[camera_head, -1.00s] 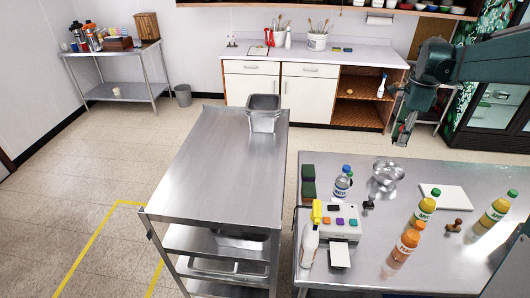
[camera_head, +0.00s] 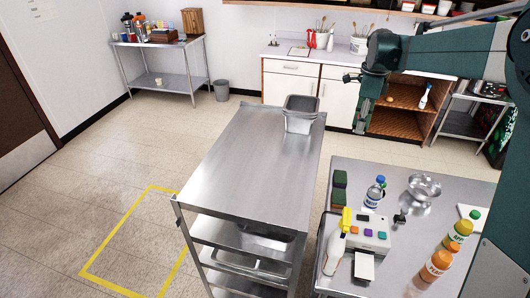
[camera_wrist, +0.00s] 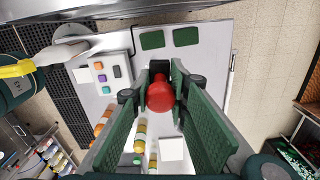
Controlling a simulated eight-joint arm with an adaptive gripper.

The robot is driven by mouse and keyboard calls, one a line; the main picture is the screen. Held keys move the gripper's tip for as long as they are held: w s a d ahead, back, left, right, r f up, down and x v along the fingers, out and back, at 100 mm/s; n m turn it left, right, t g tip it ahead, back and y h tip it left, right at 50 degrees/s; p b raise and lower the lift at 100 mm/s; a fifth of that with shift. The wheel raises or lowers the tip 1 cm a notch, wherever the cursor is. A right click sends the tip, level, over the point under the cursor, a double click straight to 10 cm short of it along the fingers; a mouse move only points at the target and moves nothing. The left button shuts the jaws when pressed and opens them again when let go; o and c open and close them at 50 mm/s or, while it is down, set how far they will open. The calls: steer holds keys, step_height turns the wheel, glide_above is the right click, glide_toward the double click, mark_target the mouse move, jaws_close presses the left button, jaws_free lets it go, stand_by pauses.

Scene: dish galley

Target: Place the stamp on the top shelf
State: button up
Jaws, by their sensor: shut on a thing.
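My gripper (camera_head: 361,124) hangs in the air above the floor between the steel cart and the wall counter. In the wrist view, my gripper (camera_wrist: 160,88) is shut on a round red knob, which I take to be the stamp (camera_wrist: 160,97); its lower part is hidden. In the head view the held thing is too small to make out. The steel cart's bare top shelf (camera_head: 250,165) lies to the left of my gripper and nearer the camera. A small black-handled thing (camera_head: 400,217) stands on the steel table.
A steel bin (camera_head: 300,120) stands at the cart's far right corner. The steel table (camera_head: 385,185) carries green sponges (camera_head: 339,188), bottles, a metal bowl (camera_head: 424,187), a spray bottle (camera_head: 338,250) and a white device (camera_head: 372,232). Most of the cart top is clear.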

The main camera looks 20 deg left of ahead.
steer(key=a+n, duration=0.1)
steer(key=a, duration=2.2)
glide_above(298, 154)
steer(key=shift+f, duration=2.8)
steer(key=shift+f+p, duration=0.3)
steer(key=shift+f, duration=2.85)
steer(key=shift+f, duration=0.1)
steer(key=shift+f, duration=1.75)
steer(key=shift+f, duration=0.2)
